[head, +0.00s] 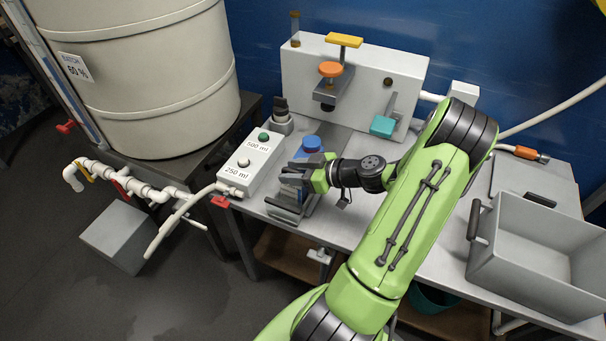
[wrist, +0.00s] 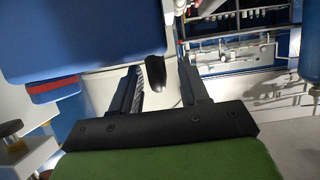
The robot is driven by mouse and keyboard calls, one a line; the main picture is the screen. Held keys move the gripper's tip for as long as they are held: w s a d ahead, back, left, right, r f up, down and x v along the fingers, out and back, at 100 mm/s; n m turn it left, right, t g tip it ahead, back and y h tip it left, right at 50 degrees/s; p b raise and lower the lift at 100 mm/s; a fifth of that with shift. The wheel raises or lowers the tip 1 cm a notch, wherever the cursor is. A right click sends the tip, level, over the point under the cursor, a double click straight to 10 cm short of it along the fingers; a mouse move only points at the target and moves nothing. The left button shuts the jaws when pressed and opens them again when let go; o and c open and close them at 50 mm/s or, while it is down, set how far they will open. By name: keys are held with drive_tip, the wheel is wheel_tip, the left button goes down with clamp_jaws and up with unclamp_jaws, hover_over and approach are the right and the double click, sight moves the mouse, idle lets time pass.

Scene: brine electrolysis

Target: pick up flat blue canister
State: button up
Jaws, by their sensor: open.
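The blue canister (head: 312,145) stands on the metal bench in front of the white dispensing unit in the head view. Its raised top shows, while its lower part is hidden behind my gripper (head: 290,180). My gripper is at the canister's near side, its fingers pointing left. In the wrist view a large blue surface (wrist: 80,35), seemingly the canister, fills the upper left. My gripper (wrist: 158,70) is open there, with no blue body between its fingers. A dark rounded piece shows between the fingers; I cannot tell what it is. I cannot tell whether the fingers touch the canister.
A white button box (head: 252,163) marked 500 ml and 250 ml stands left of my gripper. The dispensing unit (head: 300,85) with an orange knob (head: 330,69) stands behind. A grey open bin (head: 540,250) is at the right. A large tank (head: 150,90) stands left.

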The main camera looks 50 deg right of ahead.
clamp_jaws()
drive_tip(key=shift+r, duration=0.15)
idle(1.3)
